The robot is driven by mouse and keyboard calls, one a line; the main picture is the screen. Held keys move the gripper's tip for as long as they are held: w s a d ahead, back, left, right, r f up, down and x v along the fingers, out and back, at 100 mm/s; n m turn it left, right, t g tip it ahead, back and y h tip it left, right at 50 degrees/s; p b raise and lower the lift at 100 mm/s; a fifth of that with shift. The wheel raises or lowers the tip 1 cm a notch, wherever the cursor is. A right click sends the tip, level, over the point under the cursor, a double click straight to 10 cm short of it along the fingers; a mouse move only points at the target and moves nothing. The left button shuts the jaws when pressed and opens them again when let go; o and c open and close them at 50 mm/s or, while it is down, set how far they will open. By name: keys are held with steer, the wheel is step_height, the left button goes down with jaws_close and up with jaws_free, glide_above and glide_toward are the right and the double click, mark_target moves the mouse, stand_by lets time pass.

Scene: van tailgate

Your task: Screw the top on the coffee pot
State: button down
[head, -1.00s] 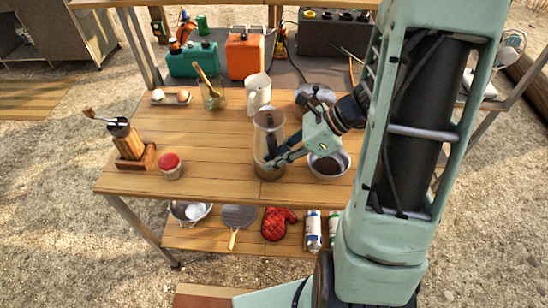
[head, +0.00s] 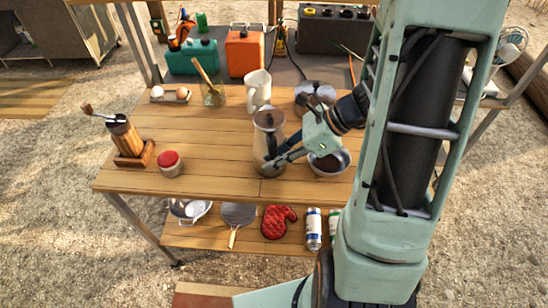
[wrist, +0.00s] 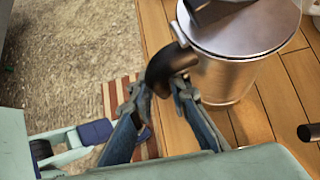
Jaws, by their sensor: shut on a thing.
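The coffee pot (head: 264,128) is a tall metal pot standing upright near the middle of the table, with a lid on it. In the wrist view the pot (wrist: 228,80) fills the upper right, its lid (wrist: 240,28) and part of a dark knob showing. My gripper (head: 270,166) is at the near right of the pot. In the wrist view my gripper (wrist: 162,90) has its two fingers closed around the lower part of the curved black handle (wrist: 168,64). The seam between the pot's top and base is not clear, so I cannot tell how they are joined.
A metal bowl (head: 340,168) with dark contents stands close right of the pot. A white pitcher (head: 258,92) is behind it. A red-lidded jar (head: 171,164) and a wooden grinder (head: 124,134) stand left. The table front (head: 215,186) is clear.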

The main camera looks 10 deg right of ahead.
steer(key=shift+f, duration=0.25)
stand_by(0.7)
steer(key=c, duration=1.8)
jaws_free()
steer(key=shift+o, duration=0.2)
steer(key=v, duration=1.2)
